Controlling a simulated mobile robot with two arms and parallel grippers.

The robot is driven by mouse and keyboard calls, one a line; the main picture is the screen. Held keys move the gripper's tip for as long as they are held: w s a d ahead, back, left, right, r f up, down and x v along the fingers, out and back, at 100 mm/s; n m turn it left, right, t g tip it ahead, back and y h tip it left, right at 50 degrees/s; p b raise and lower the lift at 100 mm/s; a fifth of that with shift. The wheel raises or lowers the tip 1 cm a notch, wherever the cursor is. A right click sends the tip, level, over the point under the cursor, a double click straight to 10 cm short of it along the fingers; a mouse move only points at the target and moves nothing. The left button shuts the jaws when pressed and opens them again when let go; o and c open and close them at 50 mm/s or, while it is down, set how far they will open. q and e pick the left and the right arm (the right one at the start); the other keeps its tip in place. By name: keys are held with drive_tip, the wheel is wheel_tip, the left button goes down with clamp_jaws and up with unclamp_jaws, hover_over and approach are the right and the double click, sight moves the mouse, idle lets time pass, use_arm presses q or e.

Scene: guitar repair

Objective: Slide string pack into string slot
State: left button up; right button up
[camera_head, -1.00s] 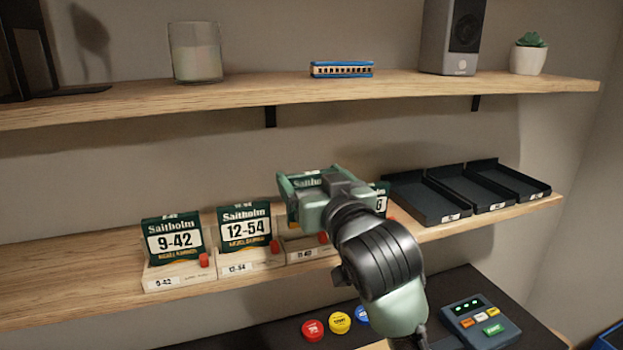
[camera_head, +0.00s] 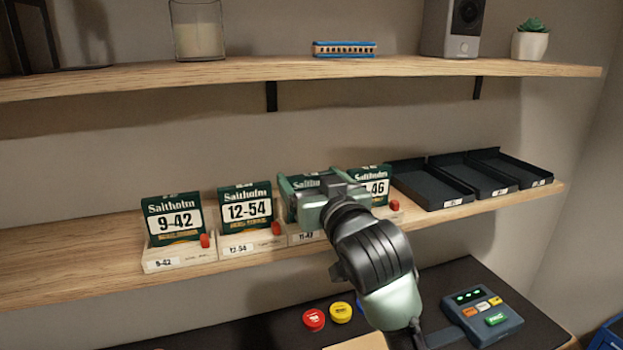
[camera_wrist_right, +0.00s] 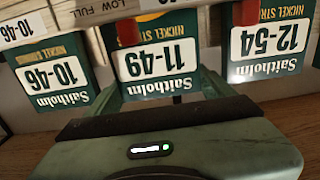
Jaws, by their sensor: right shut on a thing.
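A green string pack labelled 11-49 (camera_wrist_right: 158,62) is between the fingers of my right gripper (camera_head: 318,190), which is shut on it. In the head view my gripper and wrist cover most of this pack (camera_head: 304,181). Its top is nearly level with the neighbouring packs. Its lower end is at the wooden 11-49 slot (camera_head: 305,238); the head view does not show how deep it sits. In the wrist view everything is upside down, and a red knob (camera_wrist_right: 128,30) is in front of the pack. My left gripper is not in view.
The 12-54 pack (camera_head: 246,210) and 9-42 pack (camera_head: 173,222) stand in slots to the left. The 10-46 pack (camera_wrist_right: 55,72) stands close on the other side. Black trays (camera_head: 432,190) are at right. The upper shelf (camera_head: 300,76) is above.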

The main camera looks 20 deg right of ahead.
drive_tip(key=o, duration=1.4)
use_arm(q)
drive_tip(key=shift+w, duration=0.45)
use_arm(e)
drive_tip(key=shift+s, duration=0.1)
use_arm(q)
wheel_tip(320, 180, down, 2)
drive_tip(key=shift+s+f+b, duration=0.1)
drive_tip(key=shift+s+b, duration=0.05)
drive_tip(key=shift+b, duration=0.9)
use_arm(e)
drive_tip(key=s, duration=0.7)
drive_tip(key=shift+s+d, duration=0.2)
drive_tip(key=shift+s, duration=0.15)
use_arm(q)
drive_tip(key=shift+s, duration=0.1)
use_arm(e)
drive_tip(key=shift+w, duration=0.1)
